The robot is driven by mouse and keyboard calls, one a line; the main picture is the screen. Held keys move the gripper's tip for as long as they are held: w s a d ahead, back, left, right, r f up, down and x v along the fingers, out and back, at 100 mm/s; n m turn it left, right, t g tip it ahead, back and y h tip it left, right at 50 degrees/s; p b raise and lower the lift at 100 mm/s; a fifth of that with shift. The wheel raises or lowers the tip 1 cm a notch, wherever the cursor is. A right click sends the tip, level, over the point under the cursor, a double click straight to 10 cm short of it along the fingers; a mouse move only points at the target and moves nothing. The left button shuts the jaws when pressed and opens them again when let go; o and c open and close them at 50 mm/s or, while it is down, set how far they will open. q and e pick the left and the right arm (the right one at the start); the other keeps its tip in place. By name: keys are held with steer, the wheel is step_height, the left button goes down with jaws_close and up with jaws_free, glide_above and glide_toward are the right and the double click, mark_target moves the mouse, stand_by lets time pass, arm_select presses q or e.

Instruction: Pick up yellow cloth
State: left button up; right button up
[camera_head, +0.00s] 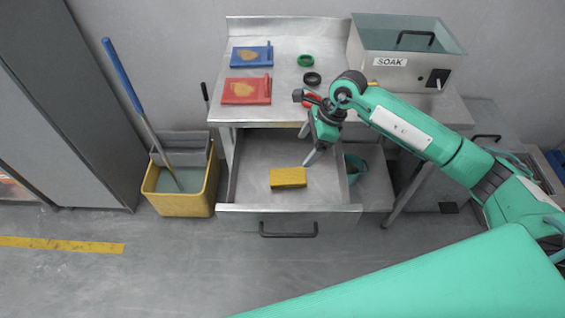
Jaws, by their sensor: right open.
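The yellow cloth (288,178) is a flat, folded-looking yellow block. It lies in the open drawer (250,208) below the steel table, near the drawer's front. My right gripper (310,150) comes in from the right and points down over the drawer, above and a little to the right of the cloth. It is open, holds nothing, and is apart from the cloth. My left gripper is not in view.
The steel table (285,105) holds a blue board (252,56), a red board (246,91), several small rings and a box marked SOAK (405,75). A yellow mop bucket (180,200) stands left of the drawer. The floor in front is clear.

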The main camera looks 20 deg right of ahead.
steer(key=p, duration=0.1)
glide_toward(287, 175)
steer(key=x, duration=0.2)
steer(key=shift+a+f, duration=0.25)
steer(key=shift+f, duration=0.1)
steer(key=shift+a+f, duration=0.1)
steer(key=shift+f, duration=0.15)
steer(key=shift+p+x, duration=0.6)
steer(key=shift+x, duration=0.65)
steer(key=x, duration=0.2)
steer(key=shift+a+f, duration=0.25)
steer(key=shift+f, duration=0.35)
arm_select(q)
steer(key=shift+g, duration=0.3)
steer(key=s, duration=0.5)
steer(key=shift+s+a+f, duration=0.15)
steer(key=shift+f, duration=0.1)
arm_select(e)
steer(key=c, duration=1.1)
